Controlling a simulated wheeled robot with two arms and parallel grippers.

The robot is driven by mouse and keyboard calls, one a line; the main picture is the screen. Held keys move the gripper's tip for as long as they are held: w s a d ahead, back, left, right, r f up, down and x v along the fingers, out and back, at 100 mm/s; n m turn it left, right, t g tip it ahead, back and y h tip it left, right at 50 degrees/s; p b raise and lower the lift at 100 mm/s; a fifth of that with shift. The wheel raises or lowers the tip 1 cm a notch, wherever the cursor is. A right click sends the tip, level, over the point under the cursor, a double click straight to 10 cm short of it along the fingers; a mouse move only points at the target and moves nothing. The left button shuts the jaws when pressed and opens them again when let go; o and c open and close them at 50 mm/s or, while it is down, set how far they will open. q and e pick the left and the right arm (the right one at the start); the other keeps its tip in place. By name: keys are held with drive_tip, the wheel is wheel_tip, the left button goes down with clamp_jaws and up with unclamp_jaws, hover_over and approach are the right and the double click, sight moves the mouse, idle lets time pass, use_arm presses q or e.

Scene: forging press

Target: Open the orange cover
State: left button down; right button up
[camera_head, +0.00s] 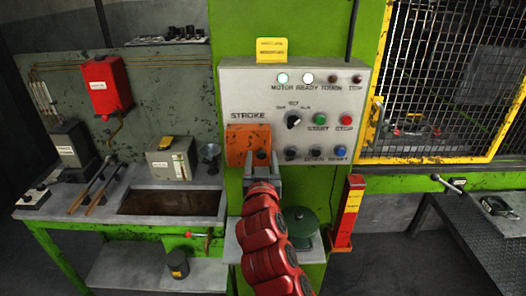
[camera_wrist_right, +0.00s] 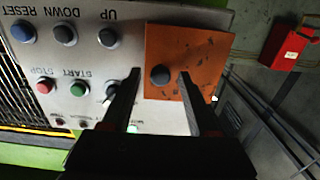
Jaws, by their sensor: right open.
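The orange cover (camera_head: 240,138) sits on the grey control panel (camera_head: 332,100), under the word STROKE. It lies against the panel face and has worn dark specks. A dark round knob (camera_wrist_right: 160,76) stands out from it. My right gripper (camera_head: 263,168) is at the lower part of the cover, in front of it. In the right wrist view, the orange cover (camera_wrist_right: 205,56) appears upside down. There my right gripper's two dark fingers (camera_wrist_right: 160,88) are apart, one on each side of the knob. I cannot tell whether they touch it. My left gripper is not in view.
Several buttons, a selector (camera_head: 293,120) and lamps are right of and above the cover. A yellow sign (camera_head: 272,50) tops the panel. A red post (camera_head: 348,212) stands at lower right, a yellow-framed mesh guard (camera_head: 455,80) at right, and a workbench (camera_head: 120,225) at left.

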drive_tip(key=shift+s+r, duration=0.1)
drive_tip(key=shift+s, duration=0.15)
drive_tip(key=shift+c, duration=0.3)
clamp_jaws()
idle(1.0)
